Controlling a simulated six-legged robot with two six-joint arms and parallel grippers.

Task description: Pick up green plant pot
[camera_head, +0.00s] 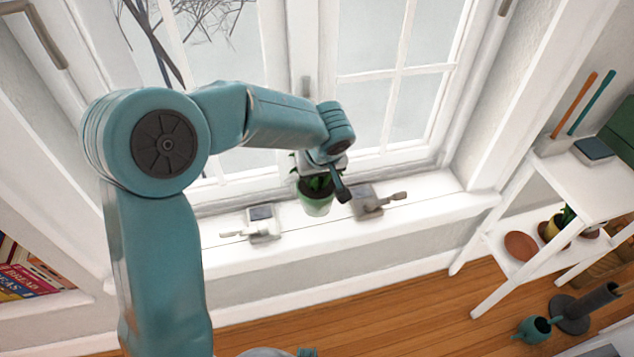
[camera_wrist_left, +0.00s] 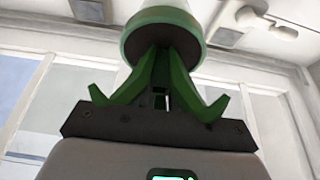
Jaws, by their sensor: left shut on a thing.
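The green plant pot (camera_head: 316,206), pale green with a leafy plant, is at the windowsill in the middle of the head view. My left gripper (camera_head: 318,178) reaches down over it from above and is shut on the plant at its top. In the left wrist view the picture is inverted: the pot (camera_wrist_left: 162,22) shows at the top, its leaves and soil facing my gripper (camera_wrist_left: 160,92). Whether the pot's base touches the sill is hard to tell. My right gripper is not in view.
The white windowsill (camera_head: 420,195) carries two window cranks, one left (camera_head: 262,222) and one right (camera_head: 368,200) of the pot. A white shelf (camera_head: 590,190) with other pots stands at the right. Books (camera_head: 35,275) sit at lower left.

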